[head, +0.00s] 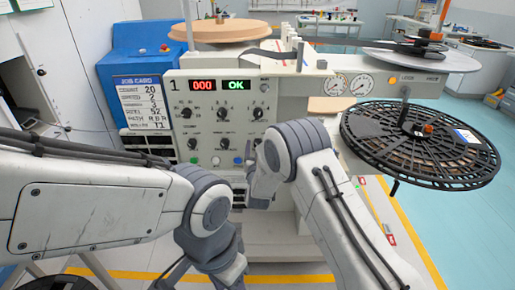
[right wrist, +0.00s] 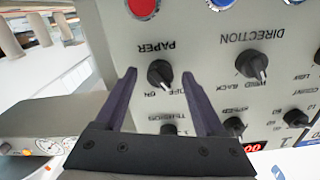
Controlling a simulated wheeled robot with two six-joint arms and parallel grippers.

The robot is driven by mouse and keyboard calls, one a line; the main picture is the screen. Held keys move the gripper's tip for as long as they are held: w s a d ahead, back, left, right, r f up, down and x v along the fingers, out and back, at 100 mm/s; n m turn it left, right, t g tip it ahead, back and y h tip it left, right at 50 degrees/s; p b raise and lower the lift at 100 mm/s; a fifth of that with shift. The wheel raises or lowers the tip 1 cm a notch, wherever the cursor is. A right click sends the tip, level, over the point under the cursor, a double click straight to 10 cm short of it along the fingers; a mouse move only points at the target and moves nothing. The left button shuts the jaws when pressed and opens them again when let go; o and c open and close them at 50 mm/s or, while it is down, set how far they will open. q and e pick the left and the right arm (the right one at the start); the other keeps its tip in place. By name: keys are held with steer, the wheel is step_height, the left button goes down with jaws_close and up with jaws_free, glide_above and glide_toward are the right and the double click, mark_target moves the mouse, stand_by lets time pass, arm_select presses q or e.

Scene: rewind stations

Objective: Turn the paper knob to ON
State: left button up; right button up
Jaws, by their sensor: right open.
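The paper knob (right wrist: 160,73) is a black knob under the upside-down PAPER label on the pale panel in the right wrist view. Its ON and OFF marks show just below it, and its pointer tilts toward the lower right, on the OFF side. My right gripper (right wrist: 159,76) is open, with one dark finger on each side of the knob and gaps between. In the head view my right gripper (head: 258,182) is in front of the panel's lower right part and hides the paper knob. My left wrist (head: 215,235) is low in front of the machine; its finger opening is unclear.
The machine's panel (head: 230,90) shows a red 000 and a green OK. A red button (right wrist: 142,7) and the direction knob (right wrist: 250,66) are close to the paper knob. A large black reel (head: 425,140) stands out at the right, and a blue cabinet (head: 145,62) is at the left.

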steer(key=shift+c, duration=0.3)
steer(key=c, duration=1)
steer(key=shift+a, duration=0.2)
jaws_close()
steer(key=shift+d, duration=0.15)
steer(key=shift+f+m+b, duration=0.2)
steer(key=shift+m+b, duration=0.7)
steer(key=shift+b, duration=0.25)
steer(key=shift+d+r+m+b, duration=0.1)
steer(key=shift+m+b, duration=5)
steer(key=shift+b, duration=0.6)
